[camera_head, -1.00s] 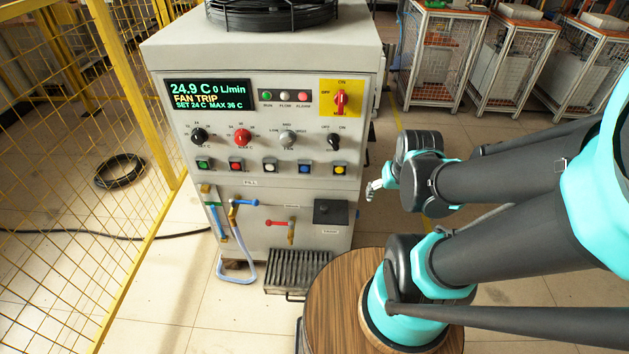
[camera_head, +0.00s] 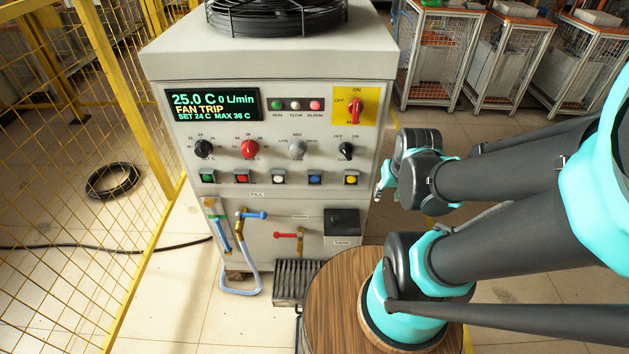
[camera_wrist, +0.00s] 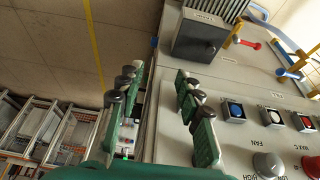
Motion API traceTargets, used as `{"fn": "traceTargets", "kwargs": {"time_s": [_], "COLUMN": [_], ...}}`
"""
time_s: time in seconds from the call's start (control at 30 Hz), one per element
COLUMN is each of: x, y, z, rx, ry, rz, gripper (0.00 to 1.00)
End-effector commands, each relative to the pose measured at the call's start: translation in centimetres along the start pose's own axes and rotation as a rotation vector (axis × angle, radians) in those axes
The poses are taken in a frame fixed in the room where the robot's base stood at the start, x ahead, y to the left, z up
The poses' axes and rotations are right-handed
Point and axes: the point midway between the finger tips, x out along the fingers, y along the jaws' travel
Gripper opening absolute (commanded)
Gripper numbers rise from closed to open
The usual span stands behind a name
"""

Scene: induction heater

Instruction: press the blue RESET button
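The blue button (camera_head: 315,177) is in the lower button row of the grey cabinet, between a white and a yellow button. In the wrist view the blue button (camera_wrist: 234,111) lies right of my gripper (camera_wrist: 156,76), beyond the right finger. My gripper's green, dark-tipped fingers are spread with nothing between them. They straddle the cabinet's side edge. In the head view my gripper (camera_head: 384,182) is just right of the cabinet, partly hidden by my wrist. The yellow button (camera_head: 351,177) does not show clearly in the wrist view.
The cabinet front also carries knobs, a red switch (camera_head: 355,105), valves with a hose and a dark box (camera_head: 341,222). The display (camera_head: 212,103) reads FAN TRIP. A yellow mesh fence (camera_head: 70,150) stands left; wire cages (camera_head: 445,60) stand behind right.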

Motion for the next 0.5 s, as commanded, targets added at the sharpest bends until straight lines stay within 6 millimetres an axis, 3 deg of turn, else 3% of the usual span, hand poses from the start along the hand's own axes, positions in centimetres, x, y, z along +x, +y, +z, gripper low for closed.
{"fn": "traceTargets", "kwargs": {"time_s": [0.03,0.23,0.5], "x": [0.00,0.00,0.00], "y": [0.00,0.00,0.00], "z": [0.00,-0.01,-0.01], "rx": [0.000,0.000,0.000], "ry": [0.000,0.000,0.000], "rz": [0.000,0.000,0.000], "gripper": [0.26,0.01,0.00]}}
